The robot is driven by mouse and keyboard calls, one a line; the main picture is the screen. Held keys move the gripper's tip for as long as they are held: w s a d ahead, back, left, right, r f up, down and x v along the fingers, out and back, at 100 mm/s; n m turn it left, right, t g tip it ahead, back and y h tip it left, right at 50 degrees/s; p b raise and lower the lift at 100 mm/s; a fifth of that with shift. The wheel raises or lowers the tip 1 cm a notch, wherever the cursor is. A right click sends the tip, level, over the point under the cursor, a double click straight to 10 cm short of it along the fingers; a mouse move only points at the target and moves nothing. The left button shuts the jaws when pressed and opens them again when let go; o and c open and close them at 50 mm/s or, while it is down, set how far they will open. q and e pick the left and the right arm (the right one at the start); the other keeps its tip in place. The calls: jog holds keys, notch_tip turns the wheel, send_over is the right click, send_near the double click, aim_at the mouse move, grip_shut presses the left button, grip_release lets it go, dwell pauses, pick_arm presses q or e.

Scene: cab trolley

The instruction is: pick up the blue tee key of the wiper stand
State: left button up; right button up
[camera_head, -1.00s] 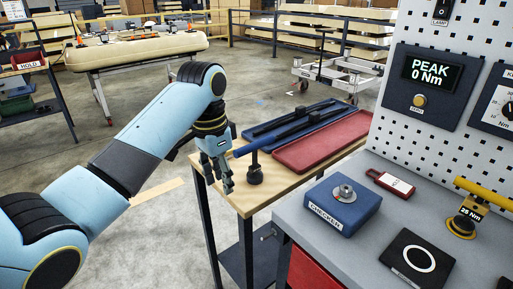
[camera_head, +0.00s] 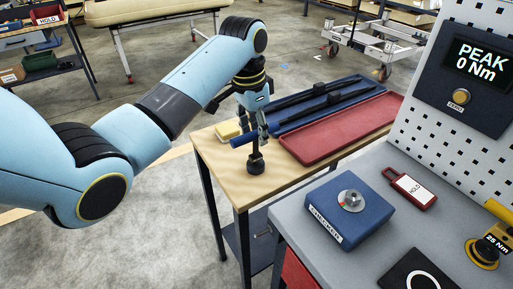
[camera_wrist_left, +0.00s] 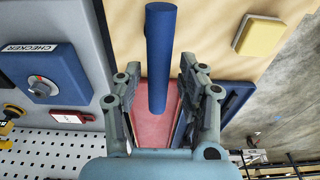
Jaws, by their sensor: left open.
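The blue tee key (camera_head: 240,140) is a blue bar on top of a short black stand (camera_head: 256,163) on the wooden table. My left gripper (camera_head: 256,132) is open and points down at the bar, with its fingers partly hiding it. In the left wrist view the blue bar (camera_wrist_left: 160,45) runs between the two spread fingers of my left gripper (camera_wrist_left: 160,78), with a gap visible on both sides. The stand is hidden there. My right gripper is not in view.
A red tray (camera_head: 330,136) and a blue tray with dark wiper arms (camera_head: 325,98) lie close behind the key. A yellow block (camera_head: 228,129) lies to its left. The grey bench with the blue checker box (camera_head: 350,207) is at front right.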

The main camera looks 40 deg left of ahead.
aim_at(257, 161)
pick_arm(q)
jog(key=shift+f, duration=0.4)
notch_tip(257, 161, down, 4)
jog(key=shift+d+r+p, duration=0.1)
jog(key=shift+d+p, duration=0.05)
jog(key=shift+p, duration=0.25)
jog(key=shift+w+f, duration=0.1)
jog(key=shift+f, duration=0.35)
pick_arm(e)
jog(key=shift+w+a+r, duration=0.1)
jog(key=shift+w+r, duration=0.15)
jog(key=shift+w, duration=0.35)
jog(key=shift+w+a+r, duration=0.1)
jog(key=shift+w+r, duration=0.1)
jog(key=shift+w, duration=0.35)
pick_arm(q)
jog(key=c, duration=0.5)
grip_shut()
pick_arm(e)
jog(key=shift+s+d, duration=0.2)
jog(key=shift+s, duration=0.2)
